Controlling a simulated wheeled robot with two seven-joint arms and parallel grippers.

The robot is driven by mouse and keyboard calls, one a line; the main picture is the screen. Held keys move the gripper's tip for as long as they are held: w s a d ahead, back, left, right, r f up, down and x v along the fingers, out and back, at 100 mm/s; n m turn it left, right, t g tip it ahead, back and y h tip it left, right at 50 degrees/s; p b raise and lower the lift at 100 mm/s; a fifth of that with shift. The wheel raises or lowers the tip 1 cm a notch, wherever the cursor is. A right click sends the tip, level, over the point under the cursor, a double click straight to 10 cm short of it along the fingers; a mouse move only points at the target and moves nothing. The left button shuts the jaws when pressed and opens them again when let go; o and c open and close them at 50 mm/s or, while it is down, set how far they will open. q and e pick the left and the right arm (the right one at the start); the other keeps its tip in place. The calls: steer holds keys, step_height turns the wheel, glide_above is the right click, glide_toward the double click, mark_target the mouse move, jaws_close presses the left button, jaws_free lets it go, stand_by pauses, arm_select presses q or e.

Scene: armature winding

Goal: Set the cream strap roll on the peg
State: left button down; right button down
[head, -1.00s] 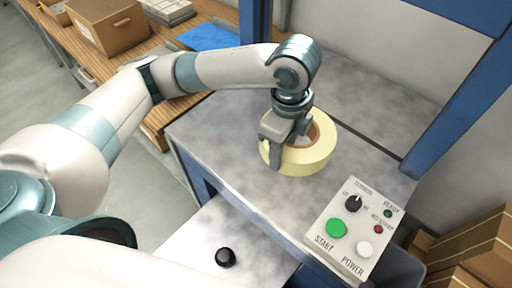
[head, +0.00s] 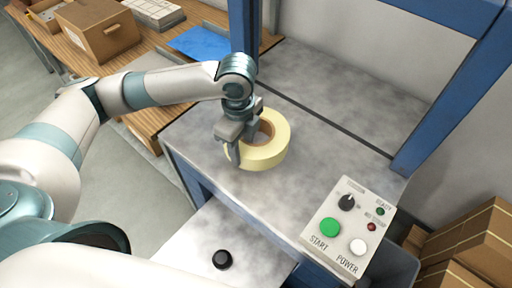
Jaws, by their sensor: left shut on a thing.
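The cream strap roll (head: 266,153) is a wide pale-yellow ring with a brown core, lying roughly flat over the grey metal top of the blue-framed machine. My left gripper (head: 232,150) points down and is shut on the left part of its ring. I cannot tell whether the roll touches the top or hangs just above it. A short round black post (head: 222,259), which may be the peg, stands on the lower grey shelf (head: 195,240) in front of the machine. Nothing is on it. My right gripper is not in view.
A control box (head: 345,228) with green and white buttons sits at the machine top's front right corner. Blue uprights (head: 449,100) frame the top. A wooden bench (head: 100,75) with a carton (head: 97,32) stands at the left. Cartons (head: 470,240) are stacked at the right.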

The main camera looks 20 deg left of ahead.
arm_select(q)
steer(key=shift+w+a+f, duration=0.15)
steer(key=shift+a+f, duration=0.05)
steer(key=shift+a, duration=0.2)
steer(key=shift+w+a+f, duration=0.1)
steer(key=shift+a+f, duration=0.1)
steer(key=shift+a, duration=0.2)
steer(key=shift+w+a+f, duration=0.1)
steer(key=shift+a+f, duration=0.05)
steer(key=shift+a, duration=0.05)
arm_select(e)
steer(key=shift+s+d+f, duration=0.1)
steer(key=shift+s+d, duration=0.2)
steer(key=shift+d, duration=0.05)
arm_select(q)
steer(key=shift+f, duration=0.1)
